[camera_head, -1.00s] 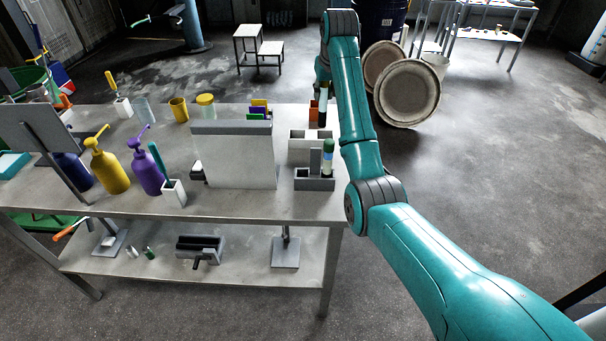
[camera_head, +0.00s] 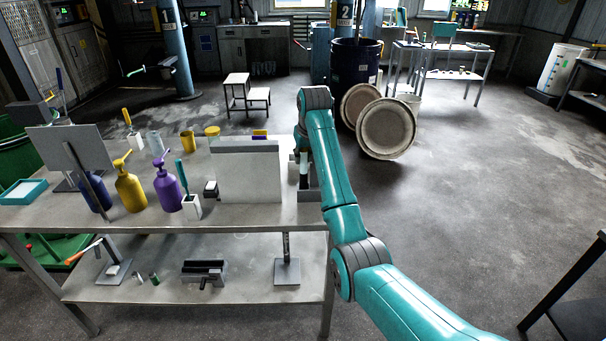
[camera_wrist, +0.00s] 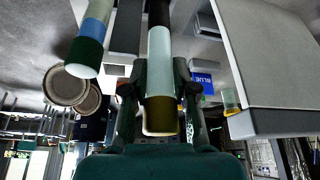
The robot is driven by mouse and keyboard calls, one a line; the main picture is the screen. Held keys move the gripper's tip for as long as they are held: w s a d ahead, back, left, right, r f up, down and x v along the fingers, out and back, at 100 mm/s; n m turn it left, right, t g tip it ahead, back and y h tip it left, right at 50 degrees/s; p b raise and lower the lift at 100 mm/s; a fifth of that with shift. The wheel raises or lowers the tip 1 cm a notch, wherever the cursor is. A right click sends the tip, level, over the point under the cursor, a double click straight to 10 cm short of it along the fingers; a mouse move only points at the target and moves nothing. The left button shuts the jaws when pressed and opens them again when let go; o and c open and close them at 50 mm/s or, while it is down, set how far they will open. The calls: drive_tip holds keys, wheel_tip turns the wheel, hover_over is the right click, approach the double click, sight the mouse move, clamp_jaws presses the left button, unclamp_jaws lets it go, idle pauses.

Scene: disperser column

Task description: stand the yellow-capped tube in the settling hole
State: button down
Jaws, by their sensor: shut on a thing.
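My gripper (camera_wrist: 159,94) is shut on the yellow-capped tube (camera_wrist: 159,65), a pale tube with a dark yellow cap and a black section at its other end. In the head view the tube (camera_head: 304,168) hangs upright, black end down, in front of or over the grey holder (camera_head: 308,196) at the table's right end; I cannot tell whether it touches. My arm hides most of the gripper there. A second tube (camera_wrist: 91,38), with green end and blue band, stands beside the held one in the wrist view. The settling hole's opening is not clearly visible.
A pale grey upright panel (camera_head: 248,175) stands close left of the held tube; it looms large in the wrist view (camera_wrist: 268,55). Purple (camera_head: 167,188) and yellow (camera_head: 130,190) pump bottles stand farther left. Floor right of the table is open.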

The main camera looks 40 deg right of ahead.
sight(305, 161)
drive_tip(key=shift+f, duration=2.6)
drive_tip(key=c, duration=0.9)
unclamp_jaws()
drive_tip(key=shift+s+r, duration=0.1)
drive_tip(key=shift+r, duration=0.55)
drive_tip(key=v, duration=1.1)
drive_tip(key=shift+s, duration=0.25)
